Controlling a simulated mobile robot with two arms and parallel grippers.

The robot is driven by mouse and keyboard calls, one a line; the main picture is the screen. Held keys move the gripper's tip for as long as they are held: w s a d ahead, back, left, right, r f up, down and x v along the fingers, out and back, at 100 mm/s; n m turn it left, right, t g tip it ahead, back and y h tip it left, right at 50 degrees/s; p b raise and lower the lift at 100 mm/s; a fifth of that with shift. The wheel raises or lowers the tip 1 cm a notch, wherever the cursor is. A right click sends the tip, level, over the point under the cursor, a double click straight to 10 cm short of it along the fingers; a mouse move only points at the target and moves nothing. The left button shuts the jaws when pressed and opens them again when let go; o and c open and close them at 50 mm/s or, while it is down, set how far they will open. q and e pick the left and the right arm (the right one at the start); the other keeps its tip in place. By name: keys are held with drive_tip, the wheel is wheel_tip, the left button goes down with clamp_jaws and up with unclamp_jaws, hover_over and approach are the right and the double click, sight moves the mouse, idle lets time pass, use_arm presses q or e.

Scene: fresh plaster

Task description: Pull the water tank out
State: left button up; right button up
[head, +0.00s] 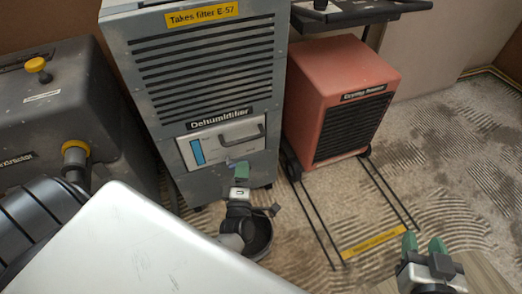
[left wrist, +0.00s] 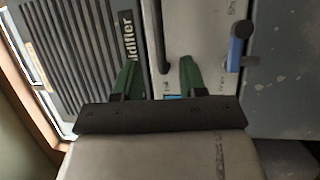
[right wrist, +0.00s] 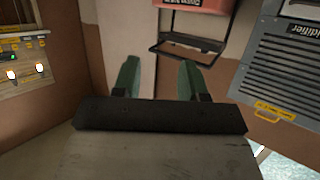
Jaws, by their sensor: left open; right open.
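The grey dehumidifier (head: 208,75) stands upright at the centre of the head view. Its water tank (head: 215,150) has a light front panel with a dark bar handle (head: 240,136) and a blue level strip, and sits in the lower front. My left gripper (head: 240,172) is open and empty just below the handle in the head view. In the left wrist view the handle (left wrist: 162,42) appears between the open fingertips (left wrist: 158,66); contact does not show. My right gripper (head: 424,243) is open and empty at the lower right, away from the tank.
A red heater-like unit (head: 335,95) stands right of the dehumidifier, with a black floor frame (head: 315,222) before it. A grey extractor (head: 45,110) stands at left. A blue lever (left wrist: 238,45) shows beside the tank panel. Ridged floor (head: 450,170) is open at right.

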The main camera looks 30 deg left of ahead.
sight(244, 140)
use_arm(q)
drive_tip(key=b+x, duration=0.2)
drive_tip(key=x, duration=0.7)
drive_tip(key=shift+w+a+r, duration=0.1)
drive_tip(key=shift+w+a, duration=0.1)
drive_tip(key=shift+a, duration=0.05)
drive_tip(key=shift+w+a+r, duration=0.15)
drive_tip(key=shift+w+a, duration=0.15)
drive_tip(key=shift+w, duration=0.3)
use_arm(e)
wheel_tip(244, 140, up, 7)
drive_tip(key=a+t+y, duration=0.1)
drive_tip(key=t+y, duration=0.1)
drive_tip(key=t, duration=0.4)
drive_tip(key=shift+w+a, duration=0.25)
drive_tip(key=shift+w, duration=0.2)
use_arm(q)
clamp_jaws()
